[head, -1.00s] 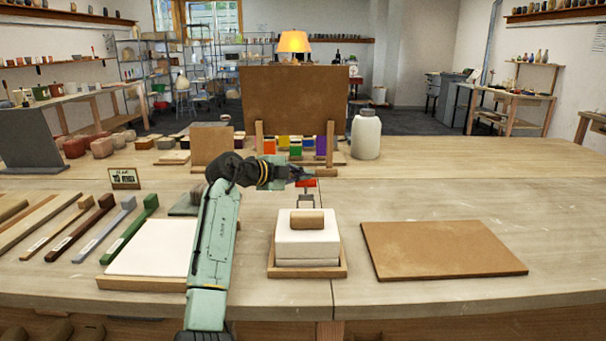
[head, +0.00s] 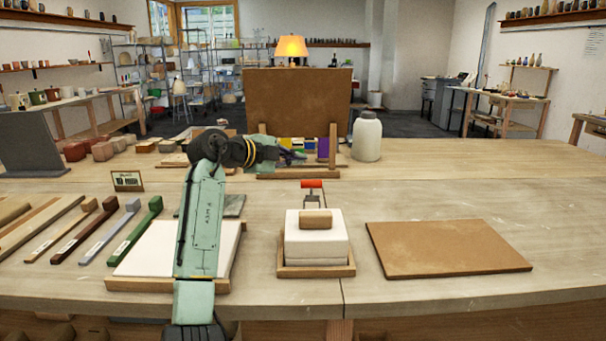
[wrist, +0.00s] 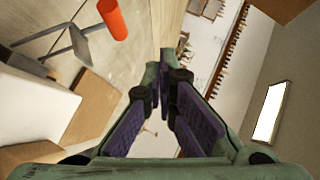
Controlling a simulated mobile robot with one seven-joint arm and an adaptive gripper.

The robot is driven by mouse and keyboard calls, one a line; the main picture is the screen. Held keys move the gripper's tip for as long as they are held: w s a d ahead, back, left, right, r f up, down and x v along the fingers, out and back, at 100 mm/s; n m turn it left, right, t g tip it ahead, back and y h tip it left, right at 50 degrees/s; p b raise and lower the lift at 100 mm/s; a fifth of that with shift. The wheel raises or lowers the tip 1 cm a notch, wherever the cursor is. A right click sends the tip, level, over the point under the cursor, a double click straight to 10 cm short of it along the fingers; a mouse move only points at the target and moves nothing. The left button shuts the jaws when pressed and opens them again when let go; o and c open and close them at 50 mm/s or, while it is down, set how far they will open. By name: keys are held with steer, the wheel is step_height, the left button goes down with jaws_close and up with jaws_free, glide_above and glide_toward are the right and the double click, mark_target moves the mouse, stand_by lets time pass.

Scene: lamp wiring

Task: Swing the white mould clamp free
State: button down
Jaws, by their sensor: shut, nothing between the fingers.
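The white mould (head: 318,247) is a white block with a wooden block on top, resting in a shallow wooden tray (head: 316,270). The clamp's red-orange handle (head: 312,184) stands on a grey metal arm just behind the mould. In the wrist view the handle (wrist: 112,18) and its metal arm (wrist: 80,42) are at upper left, with a white mould corner (wrist: 30,105) below. My gripper (head: 298,156) is shut and empty, behind and a little left of the handle, apart from it. Its dark finger pads (wrist: 168,85) show in the wrist view. Whether the clamp still bears on the mould is unclear.
A brown upright board (head: 297,101) in a wooden stand is close behind my gripper, with coloured blocks at its foot. A white jar (head: 367,137) stands to its right. A flat brown board (head: 446,248) lies right of the mould. Bare table surrounds the handle's right side.

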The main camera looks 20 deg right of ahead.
steer(key=a+r, duration=0.1)
steer(key=a, duration=0.1)
steer(key=s+a+r, duration=0.1)
steer(key=r, duration=0.1)
steer(key=shift+a+b, duration=0.35)
